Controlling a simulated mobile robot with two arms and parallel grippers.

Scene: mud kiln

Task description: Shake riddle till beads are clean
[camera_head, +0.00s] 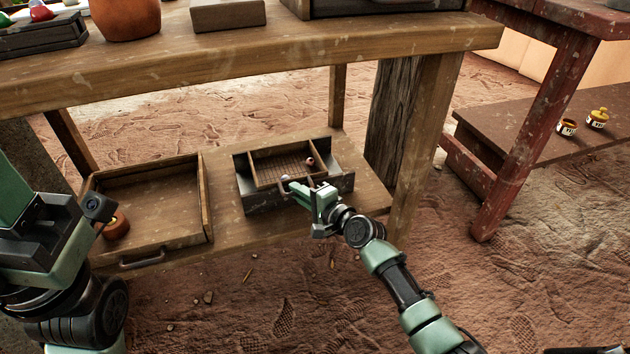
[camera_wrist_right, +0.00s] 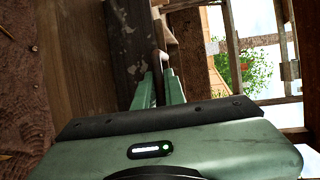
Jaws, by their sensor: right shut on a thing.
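The riddle (camera_head: 281,149), a small wooden frame with a mesh bottom, sits inside a grey open box (camera_head: 262,203) on the low wooden shelf. A reddish bead (camera_head: 310,161) shows at its right end and a small pale one (camera_head: 285,177) at its near edge. My right gripper (camera_head: 302,188) is shut on the riddle's near side.
A wooden tray (camera_head: 208,200) with a metal handle stands left of the grey box. A small orange pot (camera_head: 117,224) is by its left side. The wooden table top (camera_head: 300,45) overhangs the shelf. A table leg (camera_head: 422,150) stands close right of my right gripper.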

